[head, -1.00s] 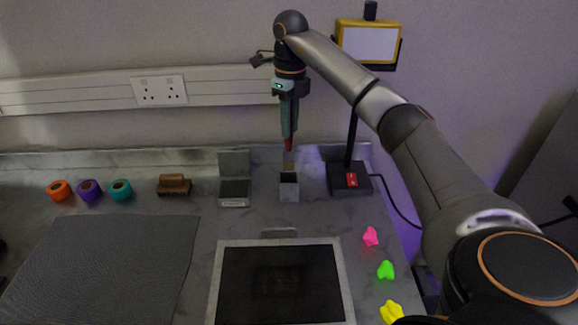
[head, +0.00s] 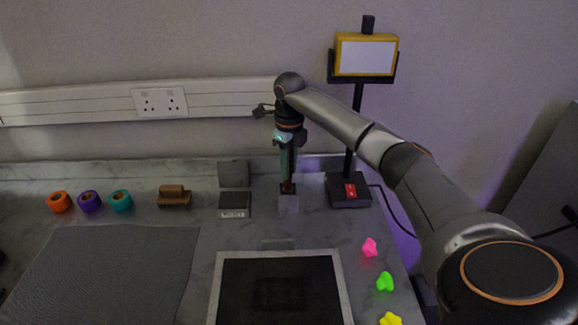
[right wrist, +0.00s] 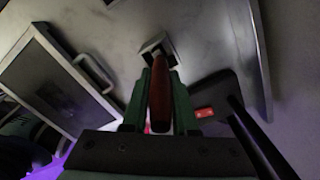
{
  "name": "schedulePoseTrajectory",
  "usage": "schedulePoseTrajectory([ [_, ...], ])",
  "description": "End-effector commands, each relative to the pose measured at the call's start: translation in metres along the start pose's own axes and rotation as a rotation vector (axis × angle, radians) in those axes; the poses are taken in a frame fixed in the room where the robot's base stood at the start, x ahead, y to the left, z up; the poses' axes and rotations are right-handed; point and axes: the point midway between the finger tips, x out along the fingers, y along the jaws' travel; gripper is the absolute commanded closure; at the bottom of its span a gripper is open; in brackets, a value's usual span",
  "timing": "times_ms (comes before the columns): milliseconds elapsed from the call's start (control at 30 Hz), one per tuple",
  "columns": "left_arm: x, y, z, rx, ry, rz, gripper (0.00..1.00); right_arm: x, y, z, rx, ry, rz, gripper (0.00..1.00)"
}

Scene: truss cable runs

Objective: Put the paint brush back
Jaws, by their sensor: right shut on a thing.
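My right gripper (head: 288,178) points straight down over the small grey holder (head: 289,204) at the back of the worktop. It is shut on the paint brush, whose red-brown handle (right wrist: 161,95) shows between the green fingers in the right wrist view. The brush's lower end is at the mouth of the holder (right wrist: 157,46); the bristles are hidden, and I cannot tell how deep they sit inside. The brush looks upright in the head view. My left gripper is not in view.
A black lamp base (head: 348,190) with a red switch stands close right of the holder. A grey box with a raised lid (head: 234,204) stands close left, then a brown brush block (head: 174,196). A framed dark screen (head: 282,285) lies in front. Coloured clips (head: 385,281) lie right.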

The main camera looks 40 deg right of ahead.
Motion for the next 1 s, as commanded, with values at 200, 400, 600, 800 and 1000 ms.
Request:
schedulePoseTrajectory([
  [200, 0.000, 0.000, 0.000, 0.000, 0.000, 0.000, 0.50, 0.002, 0.000, -0.001, 0.001, 0.002, 0.000, 0.54],
  [400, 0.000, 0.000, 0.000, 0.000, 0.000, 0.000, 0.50, 0.002, 0.000, -0.001, 0.001, 0.002, 0.000, 0.43],
  [600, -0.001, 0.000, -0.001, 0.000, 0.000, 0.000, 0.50, -0.002, 0.000, 0.000, 0.001, 0.000, 0.000, 0.43],
  [800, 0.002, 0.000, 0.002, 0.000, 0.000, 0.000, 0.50, -0.030, -0.001, 0.001, 0.000, -0.003, -0.001, 0.43],
  [1000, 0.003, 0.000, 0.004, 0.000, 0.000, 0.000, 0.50, -0.075, -0.001, 0.001, 0.001, -0.003, -0.001, 0.43],
])
